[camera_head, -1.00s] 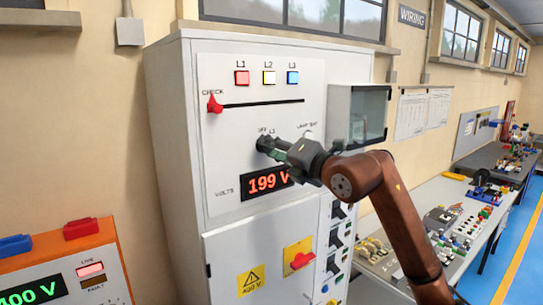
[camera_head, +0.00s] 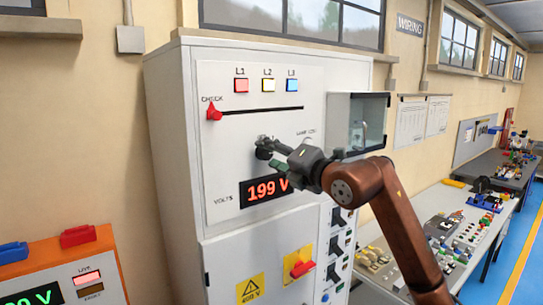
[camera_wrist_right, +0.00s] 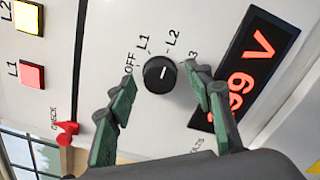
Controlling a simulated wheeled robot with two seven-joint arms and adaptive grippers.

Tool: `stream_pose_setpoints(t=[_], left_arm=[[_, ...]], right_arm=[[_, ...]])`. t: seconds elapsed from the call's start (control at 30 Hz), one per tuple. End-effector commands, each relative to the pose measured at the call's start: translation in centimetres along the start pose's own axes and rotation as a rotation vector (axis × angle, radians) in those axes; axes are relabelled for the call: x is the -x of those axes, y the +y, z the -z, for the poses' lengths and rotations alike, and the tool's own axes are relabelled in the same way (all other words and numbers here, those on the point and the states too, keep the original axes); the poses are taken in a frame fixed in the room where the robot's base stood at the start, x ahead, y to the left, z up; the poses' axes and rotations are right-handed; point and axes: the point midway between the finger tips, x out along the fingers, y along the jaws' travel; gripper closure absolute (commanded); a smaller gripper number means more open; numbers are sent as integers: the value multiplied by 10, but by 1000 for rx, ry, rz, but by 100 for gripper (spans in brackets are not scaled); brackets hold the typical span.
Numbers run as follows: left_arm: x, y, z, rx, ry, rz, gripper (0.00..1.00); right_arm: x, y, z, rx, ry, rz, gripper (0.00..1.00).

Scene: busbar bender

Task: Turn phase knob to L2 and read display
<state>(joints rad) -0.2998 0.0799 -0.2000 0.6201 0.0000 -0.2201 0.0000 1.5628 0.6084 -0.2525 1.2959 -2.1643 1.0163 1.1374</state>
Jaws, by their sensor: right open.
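The black phase knob (camera_wrist_right: 160,73) sits on the white panel in the right wrist view, among the labels OFF, L1, L2 and a partly covered L3. Its white mark points upward there, roughly between L1 and L2. My right gripper (camera_wrist_right: 164,86) is open, one green-padded finger on each side of the knob, with gaps visible. In the head view, the right gripper (camera_head: 268,152) is at the panel and partly hides the knob. The red-lit display (camera_head: 266,189) reads 199 V; the gripper covers its right edge slightly. My left gripper is not in view.
Lamps L1 (camera_head: 241,86), L2 (camera_head: 268,85) and L3 (camera_head: 292,85) sit above a slot with a red CHECK lever (camera_head: 214,113). A red switch (camera_head: 302,269) is below. An open cabinet door (camera_head: 357,122) stands close behind my right arm.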

Motion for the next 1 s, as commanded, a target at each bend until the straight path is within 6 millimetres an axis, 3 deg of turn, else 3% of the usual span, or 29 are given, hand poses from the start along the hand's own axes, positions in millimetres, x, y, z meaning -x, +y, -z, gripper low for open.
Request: stream_pose_setpoints(t=[0.33, 0.8, 1.0], left_arm=[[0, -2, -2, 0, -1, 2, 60], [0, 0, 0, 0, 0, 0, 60], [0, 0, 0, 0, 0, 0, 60]], right_arm=[[10, 0, 0, 2, 0, -1, 53], [99, 0, 0, 2, -1, 0, 53], [117, -1, 0, 1, 0, 1, 53]])
